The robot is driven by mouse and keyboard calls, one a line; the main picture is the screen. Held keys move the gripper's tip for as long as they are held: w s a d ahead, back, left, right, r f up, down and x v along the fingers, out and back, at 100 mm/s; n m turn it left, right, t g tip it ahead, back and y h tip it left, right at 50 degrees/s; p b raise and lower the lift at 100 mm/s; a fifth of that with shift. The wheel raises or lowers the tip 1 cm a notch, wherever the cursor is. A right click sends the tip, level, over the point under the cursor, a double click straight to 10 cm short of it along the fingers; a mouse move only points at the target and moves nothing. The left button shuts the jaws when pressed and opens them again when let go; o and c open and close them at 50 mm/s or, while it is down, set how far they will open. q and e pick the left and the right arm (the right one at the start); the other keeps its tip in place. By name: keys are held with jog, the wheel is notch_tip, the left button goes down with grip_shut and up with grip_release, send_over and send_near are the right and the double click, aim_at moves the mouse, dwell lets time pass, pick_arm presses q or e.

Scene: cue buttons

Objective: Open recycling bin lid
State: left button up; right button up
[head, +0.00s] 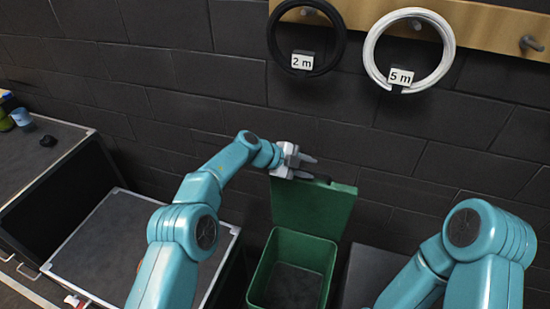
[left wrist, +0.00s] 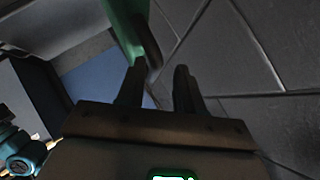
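The green recycling bin (head: 250,285) stands on the floor in the lower middle of the head view, its inside visible and empty-looking. Its green lid (head: 315,208) is raised upright at the back of the opening. A dark handle (head: 323,179) shows at the lid's top edge. My left gripper (head: 308,167) is at the lid's top left corner, its fingers pointing right. In the left wrist view its fingers (left wrist: 158,85) are apart with nothing between them, and the lid (left wrist: 124,28) is just beyond the left finger. Whether they touch is unclear. My right gripper is out of view.
A dark brick wall (head: 200,85) stands close behind the bin. A black coil (head: 272,42) and a white coil (head: 449,45) hang from a wooden rail (head: 490,30). A grey-topped unit (head: 115,240) is left of the bin. A dark-topped bench (head: 50,145) is farther left.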

pick_arm(q)
jog(key=b+v, duration=0.2)
jog(key=v, duration=1.1)
jog(key=shift+a+r, duration=0.25)
jog(key=shift+a, duration=0.05)
jog(key=shift+s, duration=0.1)
grip_shut()
